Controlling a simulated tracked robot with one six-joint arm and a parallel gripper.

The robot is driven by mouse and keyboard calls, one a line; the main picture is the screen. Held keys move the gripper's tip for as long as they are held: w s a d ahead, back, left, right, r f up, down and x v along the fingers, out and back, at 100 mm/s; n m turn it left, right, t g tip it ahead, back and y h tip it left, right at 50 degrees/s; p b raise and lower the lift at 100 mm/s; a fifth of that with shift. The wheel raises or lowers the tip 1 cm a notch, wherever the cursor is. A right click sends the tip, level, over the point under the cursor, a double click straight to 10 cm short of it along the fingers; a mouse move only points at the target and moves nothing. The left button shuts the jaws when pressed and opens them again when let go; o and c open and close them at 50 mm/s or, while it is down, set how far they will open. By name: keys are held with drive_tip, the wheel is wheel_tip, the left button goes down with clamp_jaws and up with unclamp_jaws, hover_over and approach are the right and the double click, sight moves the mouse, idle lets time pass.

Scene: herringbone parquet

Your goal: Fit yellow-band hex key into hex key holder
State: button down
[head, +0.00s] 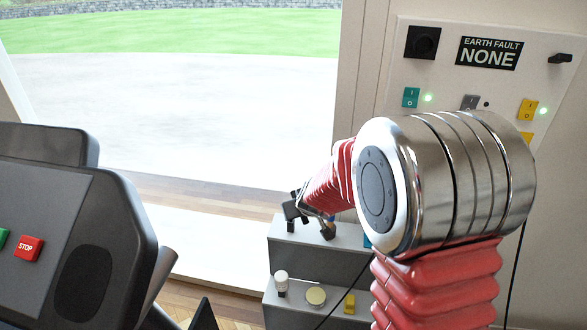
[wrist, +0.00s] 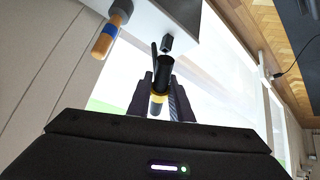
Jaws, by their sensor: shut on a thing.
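In the wrist view my gripper (wrist: 164,98) is shut on the yellow-band hex key (wrist: 158,98). Its yellow band shows between the two dark fingers, and a black cylindrical part extends beyond them toward a grey-white shelf. A small dark block (wrist: 166,43) sits at the shelf edge just past that part; I cannot tell whether it is the holder or whether they touch. In the head view my gripper (head: 293,211) is small, at the upper left of the grey stepped stand (head: 322,258). The key cannot be made out there, and my arm hides part of the stand.
A blue-banded, orange-handled tool (wrist: 112,28) is left of the key. The stand's lower step holds a white knob (head: 281,281), a beige disc (head: 315,296) and a yellow block (head: 349,303). A switch panel (head: 487,75) is behind my arm; a black console (head: 75,225) is at left.

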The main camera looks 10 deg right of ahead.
drive_tip(key=w+r+g+y, duration=0.2)
drive_tip(key=w+r+g, duration=0.2)
drive_tip(key=w+r, duration=0.3)
drive_tip(key=shift+w+a+r+m, duration=0.35)
drive_tip(key=shift+w+r+m, duration=0.05)
drive_tip(key=shift+w, duration=1.3)
